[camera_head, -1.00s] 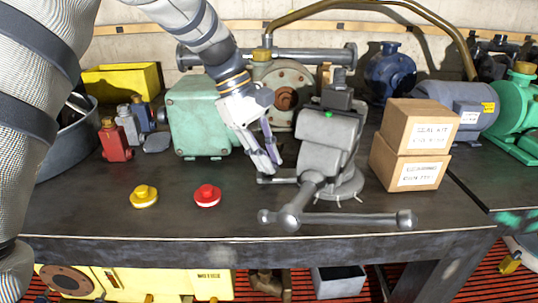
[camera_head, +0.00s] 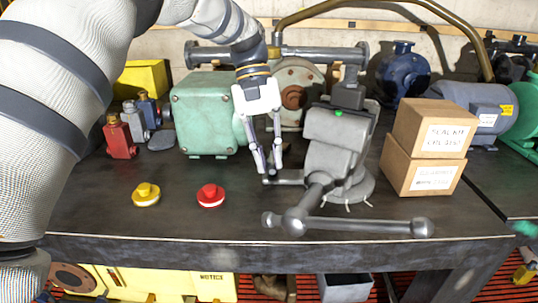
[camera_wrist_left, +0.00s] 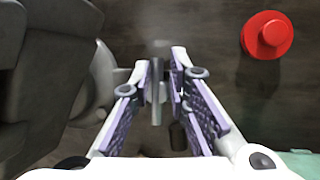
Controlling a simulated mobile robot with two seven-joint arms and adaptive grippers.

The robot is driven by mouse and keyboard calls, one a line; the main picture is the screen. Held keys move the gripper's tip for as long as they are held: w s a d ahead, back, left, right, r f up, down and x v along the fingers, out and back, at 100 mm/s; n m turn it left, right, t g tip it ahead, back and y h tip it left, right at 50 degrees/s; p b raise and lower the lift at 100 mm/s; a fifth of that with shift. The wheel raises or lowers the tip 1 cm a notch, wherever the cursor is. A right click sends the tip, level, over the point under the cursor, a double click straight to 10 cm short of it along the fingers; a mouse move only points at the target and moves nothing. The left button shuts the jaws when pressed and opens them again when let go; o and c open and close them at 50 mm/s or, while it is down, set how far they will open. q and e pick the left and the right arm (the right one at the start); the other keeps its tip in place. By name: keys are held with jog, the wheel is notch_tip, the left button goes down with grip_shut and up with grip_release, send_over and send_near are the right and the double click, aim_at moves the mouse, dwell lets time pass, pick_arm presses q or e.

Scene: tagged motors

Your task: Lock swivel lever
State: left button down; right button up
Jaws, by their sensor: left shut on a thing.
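The grey bench vise (camera_head: 335,140) stands on the dark workbench with its long handle bar (camera_head: 365,226) toward the front. Its short swivel lever (camera_head: 288,177) sticks out to the left from the round base, low over the bench top. My left gripper (camera_head: 268,172) points down at the lever's outer end and is shut on it. In the left wrist view the lever (camera_wrist_left: 157,88) shows as a grey bar between the purple-padded fingers (camera_wrist_left: 163,75). The fingers partly cover the lever's end in the head view. My right gripper is not in view.
A red button (camera_head: 211,195) and a yellow button (camera_head: 146,194) sit left of the lever. A green gearbox (camera_head: 203,113) stands behind my gripper. Two stacked cartons (camera_head: 428,150) stand right of the vise. The bench front left of the handle is clear.

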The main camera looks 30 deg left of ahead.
pick_arm(q)
jog(key=shift+w+d+r+m, duration=0.15)
jog(key=shift+d+r+m, duration=0.05)
jog(key=shift+m, duration=0.1)
jog(key=c, duration=1.4)
grip_release()
jog(key=shift+w+d+f, duration=0.1)
jog(key=shift+c, duration=0.2)
jog(key=shift+a+r, duration=0.2)
jog(key=shift+a, duration=0.05)
jog(key=v, duration=0.7)
jog(key=shift+d, duration=0.1)
